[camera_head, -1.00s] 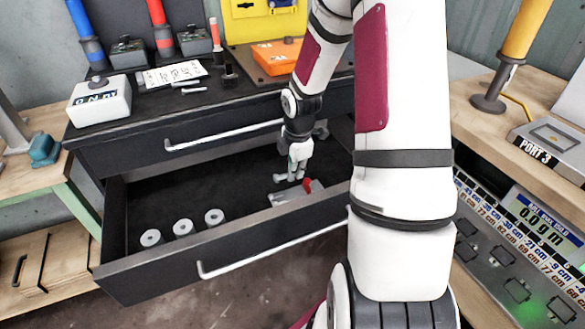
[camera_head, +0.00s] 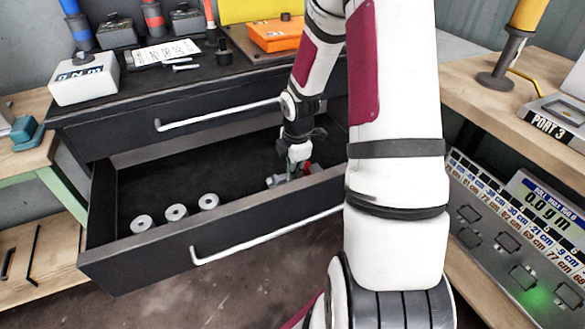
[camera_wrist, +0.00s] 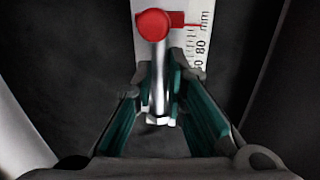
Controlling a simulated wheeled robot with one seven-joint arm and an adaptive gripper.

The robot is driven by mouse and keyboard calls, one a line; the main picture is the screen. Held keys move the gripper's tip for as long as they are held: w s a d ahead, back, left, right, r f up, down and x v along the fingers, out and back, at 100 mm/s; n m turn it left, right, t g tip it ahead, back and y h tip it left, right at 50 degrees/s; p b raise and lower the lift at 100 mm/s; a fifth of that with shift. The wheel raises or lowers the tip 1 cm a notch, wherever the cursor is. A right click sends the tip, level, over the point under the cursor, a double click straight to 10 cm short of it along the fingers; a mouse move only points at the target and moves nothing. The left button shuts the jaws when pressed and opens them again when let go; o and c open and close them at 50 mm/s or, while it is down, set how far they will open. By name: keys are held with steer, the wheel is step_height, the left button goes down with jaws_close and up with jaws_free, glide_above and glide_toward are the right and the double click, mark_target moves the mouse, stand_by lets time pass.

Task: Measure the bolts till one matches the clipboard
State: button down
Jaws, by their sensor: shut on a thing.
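My gripper (camera_head: 292,178) reaches down into the open drawer at its right end. In the wrist view its green-padded fingers (camera_wrist: 158,98) are closed around a silver bolt (camera_wrist: 159,72) with a hex-shaped end towards me. The bolt's far end meets or overlaps the red slider (camera_wrist: 152,24) of a white measuring scale (camera_wrist: 203,58) marked in mm; I cannot tell whether they touch. A white marked sheet (camera_head: 165,51), perhaps the clipboard, lies on the cabinet top. Small silver bolts (camera_head: 183,67) lie by it. Fine markings are unreadable.
Three grey rings (camera_head: 175,212) stand in the left of the open drawer (camera_head: 230,232). A white torque display box (camera_head: 84,80) and an orange case (camera_head: 275,36) sit on the cabinet. A scale panel (camera_head: 515,240) reading 0.0 is at right. The drawer's middle is clear.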

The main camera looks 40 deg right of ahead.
steer(key=c, duration=1.5)
jaws_free()
steer(key=shift+c, duration=0.2)
steer(key=shift+r, duration=0.1)
step_height(320, 180, up, 12)
steer(key=s, duration=0.1)
steer(key=shift+s+a, duration=0.25)
steer(key=shift+s, duration=0.1)
